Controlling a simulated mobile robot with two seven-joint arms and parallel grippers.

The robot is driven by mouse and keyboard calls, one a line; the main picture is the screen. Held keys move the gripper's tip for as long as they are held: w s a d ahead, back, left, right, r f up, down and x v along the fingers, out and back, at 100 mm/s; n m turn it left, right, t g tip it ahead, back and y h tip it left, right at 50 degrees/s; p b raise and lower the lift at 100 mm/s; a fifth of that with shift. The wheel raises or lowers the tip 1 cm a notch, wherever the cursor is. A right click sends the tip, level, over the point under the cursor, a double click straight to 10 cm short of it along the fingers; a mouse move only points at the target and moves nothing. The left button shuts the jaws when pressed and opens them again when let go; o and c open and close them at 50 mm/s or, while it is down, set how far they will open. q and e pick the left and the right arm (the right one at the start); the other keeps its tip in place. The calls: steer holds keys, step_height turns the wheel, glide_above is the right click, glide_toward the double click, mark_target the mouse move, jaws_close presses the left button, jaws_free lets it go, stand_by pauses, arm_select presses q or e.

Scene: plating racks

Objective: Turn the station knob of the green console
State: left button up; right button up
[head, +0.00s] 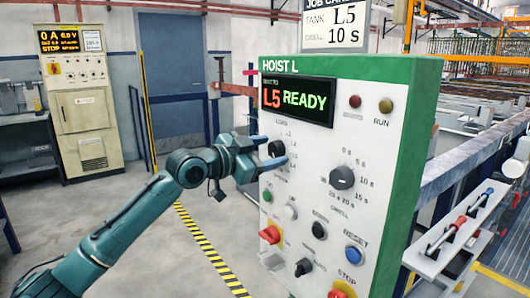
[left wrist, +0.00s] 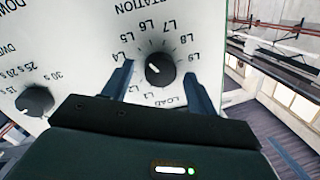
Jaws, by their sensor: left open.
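The green console (head: 427,85) has a white face, and its display (head: 297,98) reads "L5 READY". The black station knob (left wrist: 159,70) sits in a ring of labels from LOAD to L9, upside down in the left wrist view. A small white mark shows on the knob; which label it points at is hard to tell. In the head view the knob (head: 277,148) is partly behind my left gripper (head: 273,151). My left gripper is open, its fingers (left wrist: 158,74) on either side of the knob, with gaps visible. My right gripper is in neither view.
A dwell knob (head: 342,177) is right of the station knob. Below are small buttons, a red switch (head: 270,234) and a blue reset button (head: 353,254). A job card (head: 345,25) above reads tank L5, 10 s. A beige cabinet (head: 80,95) stands far left; floor between is clear.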

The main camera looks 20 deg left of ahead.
arm_select(q)
steer(key=shift+s+a, duration=0.35)
steer(key=shift+s, duration=0.1)
steer(key=b+v, duration=0.3)
steer(key=v, duration=0.9)
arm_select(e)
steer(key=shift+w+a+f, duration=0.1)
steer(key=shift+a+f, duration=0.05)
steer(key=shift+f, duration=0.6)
arm_select(q)
steer(key=shift+r, duration=0.1)
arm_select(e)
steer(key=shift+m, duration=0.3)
